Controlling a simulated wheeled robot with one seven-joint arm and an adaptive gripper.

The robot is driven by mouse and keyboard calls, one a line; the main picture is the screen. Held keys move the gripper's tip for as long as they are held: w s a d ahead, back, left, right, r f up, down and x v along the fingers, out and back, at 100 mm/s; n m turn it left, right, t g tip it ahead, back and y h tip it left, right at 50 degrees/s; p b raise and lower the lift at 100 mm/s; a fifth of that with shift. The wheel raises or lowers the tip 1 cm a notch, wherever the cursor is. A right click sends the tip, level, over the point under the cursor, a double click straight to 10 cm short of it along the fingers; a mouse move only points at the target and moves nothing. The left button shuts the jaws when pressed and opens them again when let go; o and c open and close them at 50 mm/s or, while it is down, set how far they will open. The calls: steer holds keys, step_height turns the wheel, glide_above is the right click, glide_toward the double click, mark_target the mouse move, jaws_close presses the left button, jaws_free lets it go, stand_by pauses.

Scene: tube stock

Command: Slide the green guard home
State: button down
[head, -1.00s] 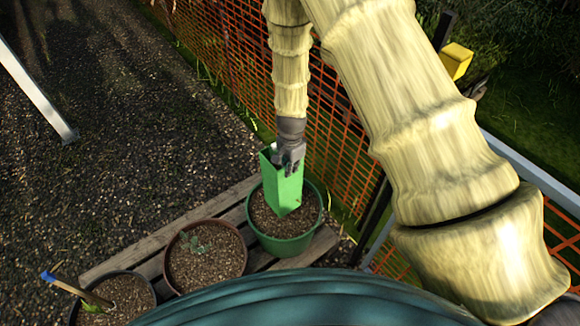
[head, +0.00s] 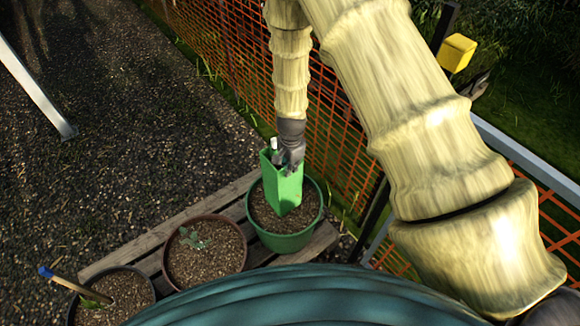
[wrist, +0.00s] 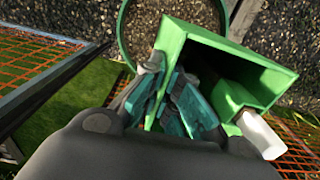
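The green guard (head: 284,190) is an open square tube standing nearly upright over the soil of the green pot (head: 276,243). Whether its lower end touches or enters the soil is unclear. My gripper (head: 291,166) is at the guard's upper rim. In the wrist view my gripper (wrist: 172,98) has fingers on both sides of one wall of the guard (wrist: 218,45), closed on it.
The pot stands at the right end of a wooden pallet (head: 150,240). A brown pot (head: 207,252) with a small plant and a dark pot (head: 112,299) with a blue-tipped stake (head: 70,285) stand to its left. Orange mesh fencing (head: 225,65) runs close behind.

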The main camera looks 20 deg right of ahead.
steer(key=shift+f, duration=0.35)
steer(key=c, duration=1.6)
jaws_free()
steer(key=shift+o, duration=0.2)
steer(key=shift+r, duration=0.1)
step_height(320, 180, up, 12)
steer(key=shift+s, duration=0.15)
steer(key=s+d+f+n+h, duration=0.1)
steer(key=s+d+f+n, duration=0.3)
steer(key=s+f, duration=0.7)
steer(key=s+f+n, duration=0.4)
steer(key=s, duration=0.8)
steer(key=s+f+n+y, duration=0.1)
steer(key=s+f+n, duration=0.3)
steer(key=s, duration=0.9)
steer(key=shift+a+f+n, duration=0.25)
steer(key=shift+f+n, duration=0.15)
steer(key=shift+n, duration=0.4)
